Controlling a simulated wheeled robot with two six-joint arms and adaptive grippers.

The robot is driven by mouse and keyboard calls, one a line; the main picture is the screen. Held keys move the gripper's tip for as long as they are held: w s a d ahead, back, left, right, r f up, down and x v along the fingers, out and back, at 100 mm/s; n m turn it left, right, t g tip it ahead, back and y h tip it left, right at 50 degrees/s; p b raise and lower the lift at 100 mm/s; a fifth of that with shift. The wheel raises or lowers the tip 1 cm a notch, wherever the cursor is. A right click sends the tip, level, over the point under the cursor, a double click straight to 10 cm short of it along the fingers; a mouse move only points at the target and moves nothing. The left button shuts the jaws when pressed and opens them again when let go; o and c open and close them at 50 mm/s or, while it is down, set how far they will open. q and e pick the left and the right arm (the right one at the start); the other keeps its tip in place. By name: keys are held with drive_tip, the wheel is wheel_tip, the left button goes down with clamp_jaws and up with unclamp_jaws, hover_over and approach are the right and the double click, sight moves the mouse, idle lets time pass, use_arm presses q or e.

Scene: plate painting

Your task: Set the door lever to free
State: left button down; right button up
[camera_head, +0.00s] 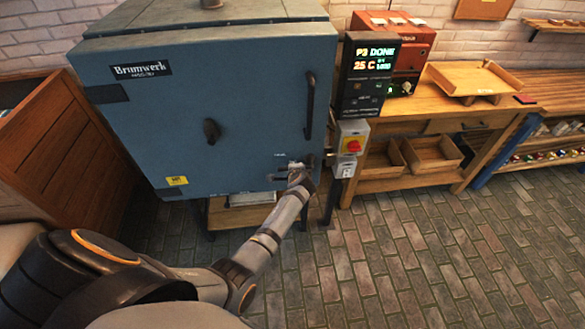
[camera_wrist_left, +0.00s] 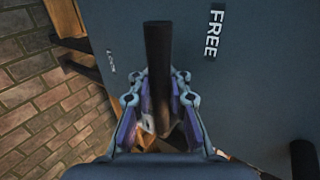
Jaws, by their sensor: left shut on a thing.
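The door lever (camera_wrist_left: 158,60) is a dark bar in the left wrist view, between the fingers of my left gripper (camera_wrist_left: 158,95). The gripper is shut on it. The lever's bar points up in that view, between a white FREE label (camera_wrist_left: 215,35) at upper right and a small LOCK label (camera_wrist_left: 111,62) at left. In the head view my left gripper (camera_head: 297,172) is at the lower right of the blue kiln door (camera_head: 240,110) and largely hides the lever. The lever's mount is hidden. My right gripper is not in view.
The kiln door has a tall dark handle (camera_head: 309,105) at right and a round knob (camera_head: 211,131). A control box (camera_head: 366,75) reads P3 DONE, 25 C. A workbench (camera_head: 420,115) stands right; the brick floor (camera_head: 420,250) is clear.

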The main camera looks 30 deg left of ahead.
use_arm(q)
drive_tip(key=c, duration=1.5)
unclamp_jaws()
drive_tip(key=shift+w+d+r, duration=0.1)
drive_tip(key=shift+w+r, duration=0.1)
drive_tip(key=shift+r, duration=0.25)
drive_tip(key=shift+o, duration=1.1)
drive_tip(key=shift+s+d, duration=0.15)
drive_tip(key=shift+s, duration=0.05)
drive_tip(key=shift+f, duration=0.1)
drive_tip(key=shift+s, duration=0.1)
drive_tip(key=shift+s+d, duration=0.2)
drive_tip(key=shift+s, duration=0.05)
drive_tip(key=v, duration=0.7)
drive_tip(key=shift+w+a, duration=0.1)
drive_tip(key=shift+w, duration=0.05)
